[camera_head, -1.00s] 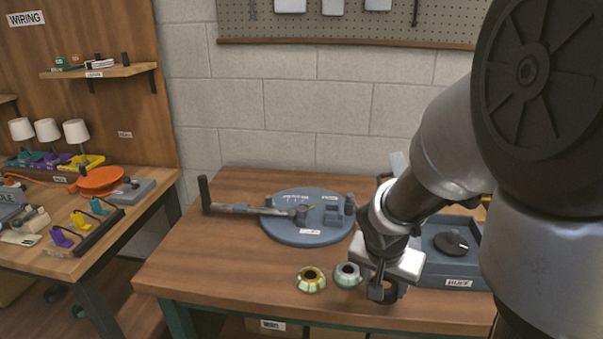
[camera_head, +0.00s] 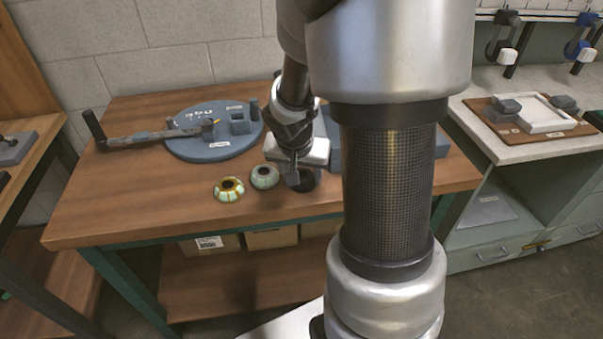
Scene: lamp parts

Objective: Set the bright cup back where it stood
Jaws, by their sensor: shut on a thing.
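Two small round cup-like parts with dark centres stand side by side on the wooden bench. One is striped yellow and white (camera_head: 229,190); the other is pale grey-green (camera_head: 265,177). The striped one looks the brighter of the two. My gripper (camera_head: 301,180) is low over the bench, just right of the pale part and apart from the striped one. It is shut on a small dark thing, mostly hidden by the fingers. I cannot tell its shape or whether it touches the bench.
A round grey-blue plate (camera_head: 205,150) with a long bar (camera_head: 150,138) lies behind the cups. A blue-grey box (camera_head: 334,150) is partly hidden behind my arm. The wooden bench top (camera_head: 110,220) is clear at front left. A second counter (camera_head: 490,145) with a board stands at right.

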